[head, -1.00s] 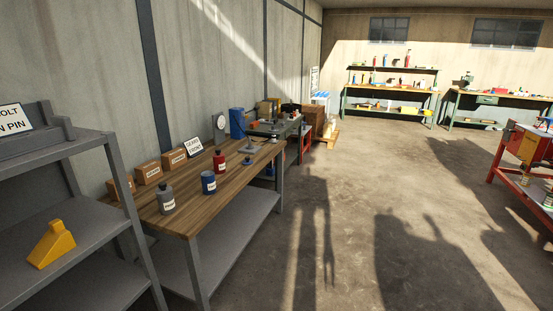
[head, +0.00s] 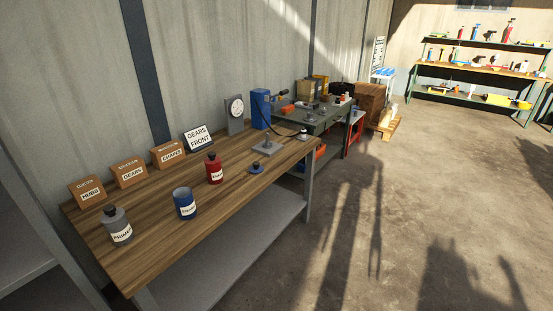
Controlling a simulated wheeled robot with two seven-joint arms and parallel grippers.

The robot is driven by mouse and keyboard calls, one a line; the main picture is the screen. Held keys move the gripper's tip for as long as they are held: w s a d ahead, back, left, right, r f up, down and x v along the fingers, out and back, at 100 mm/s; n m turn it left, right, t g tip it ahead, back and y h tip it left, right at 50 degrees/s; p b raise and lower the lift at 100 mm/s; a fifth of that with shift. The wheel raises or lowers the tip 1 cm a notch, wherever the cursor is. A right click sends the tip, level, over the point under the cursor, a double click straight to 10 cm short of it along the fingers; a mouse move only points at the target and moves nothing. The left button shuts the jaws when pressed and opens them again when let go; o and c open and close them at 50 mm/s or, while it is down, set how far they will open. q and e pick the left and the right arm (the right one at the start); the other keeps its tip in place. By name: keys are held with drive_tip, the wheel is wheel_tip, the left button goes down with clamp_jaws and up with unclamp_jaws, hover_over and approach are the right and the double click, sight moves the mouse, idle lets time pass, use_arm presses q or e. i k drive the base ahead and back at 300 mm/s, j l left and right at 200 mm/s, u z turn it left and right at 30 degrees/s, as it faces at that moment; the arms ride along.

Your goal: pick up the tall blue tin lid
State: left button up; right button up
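A small blue disc-shaped piece with a dark knob, which looks like a lid (head: 256,168), lies on the wooden workbench (head: 215,215) near its front edge. A blue tin with a white label (head: 185,204) stands to its left and looks open on top. A tall blue container (head: 260,108) stands at the back of the bench, near the wall; its top is hard to make out. Neither of my grippers is in view.
A red bottle (head: 214,169) and a grey primer bottle (head: 117,227) stand on the bench. Cardboard boxes (head: 129,174) and a gears sign (head: 198,137) line the back. A stand with a grey base (head: 267,149) is beyond the lid. The floor (head: 400,220) at right is clear.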

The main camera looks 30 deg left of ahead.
sight(257, 168)
drive_tip(key=i+u, duration=0.35)
drive_tip(key=i+l+u, duration=0.25)
drive_tip(key=i+u, duration=0.15)
drive_tip(key=i+l+u, duration=0.35)
drive_tip(key=i, duration=0.1)
